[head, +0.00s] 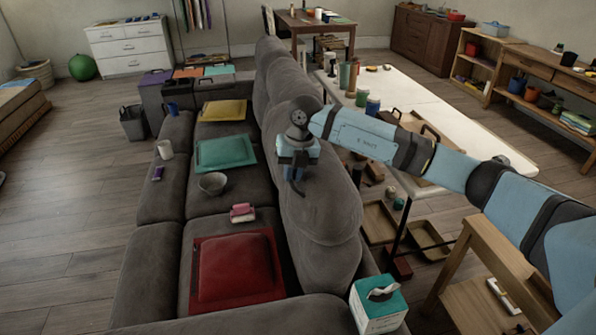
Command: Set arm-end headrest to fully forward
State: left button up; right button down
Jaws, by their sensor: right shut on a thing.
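The grey sofa (158,255) runs away from me, with its backrest along its right side. Its near headrest (325,205) is a padded section at the top of the backrest, beside the near sofa arm (235,318). My right gripper (296,176) points down at this headrest's left face, near its far end, and is shut on it. The fingertips are small and partly hidden, so the exact grip is unclear. More headrest sections (280,75) stand farther along the backrest. My left gripper is not in view.
A red cushion (235,268), a bowl (212,183), a teal folder (226,153) and a yellow folder (223,110) lie on the seats. A tissue box (378,305) stands at the near right. A white table (455,118) with cups is behind the sofa.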

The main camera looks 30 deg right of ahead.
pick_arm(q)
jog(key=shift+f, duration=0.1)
pick_arm(e)
jog(key=shift+s+a+f, duration=0.25)
jog(key=shift+a+f, duration=0.3)
jog(key=shift+a, duration=0.25)
jog(key=c, duration=1.4)
grip_release()
jog(key=shift+w+a, duration=0.1)
jog(key=shift+o, duration=1.2)
jog(key=shift+w+a+f, duration=0.15)
jog(key=shift+w+a, duration=0.1)
jog(key=shift+a, duration=0.05)
jog(key=shift+w+a, duration=0.1)
jog(key=shift+d+r, duration=0.2)
jog(key=shift+d, duration=0.05)
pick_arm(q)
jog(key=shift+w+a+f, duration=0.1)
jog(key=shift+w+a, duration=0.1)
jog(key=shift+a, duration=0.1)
pick_arm(e)
jog(key=shift+w+r, duration=0.1)
jog(key=shift+r, duration=0.05)
